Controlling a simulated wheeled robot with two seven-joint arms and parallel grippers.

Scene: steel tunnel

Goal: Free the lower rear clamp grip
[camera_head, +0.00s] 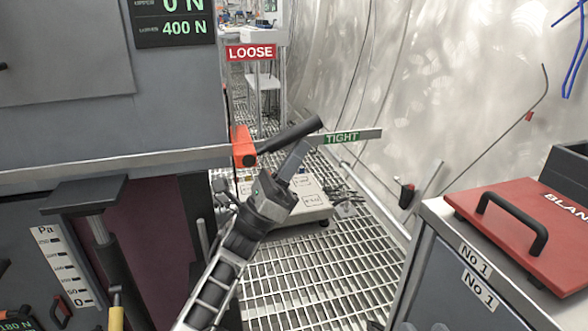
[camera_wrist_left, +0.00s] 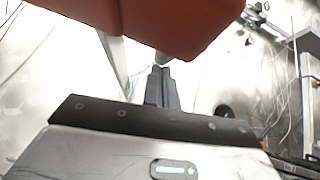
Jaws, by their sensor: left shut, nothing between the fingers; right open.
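The clamp grip has an orange-red hub (camera_head: 243,146) at the corner of the grey cabinet and a black handle (camera_head: 290,136). The handle points right and slightly up, its end near the green TIGHT label (camera_head: 342,137). The red LOOSE label (camera_head: 250,52) is above the hub. My left gripper (camera_head: 293,160) is shut and empty, its fingertips just below the handle in the picture; I cannot tell whether they touch it. In the left wrist view the shut fingers (camera_wrist_left: 160,88) are below a large orange-red body (camera_wrist_left: 150,20), seemingly the hub. My right gripper cannot be made out.
The grey cabinet (camera_head: 120,110) with a force display (camera_head: 172,22) fills the left. A cabinet (camera_head: 460,270) with a red handled lid (camera_head: 525,220) stands at the right. Between them is a grated floor (camera_head: 330,270) with a pale low platform (camera_head: 310,203).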

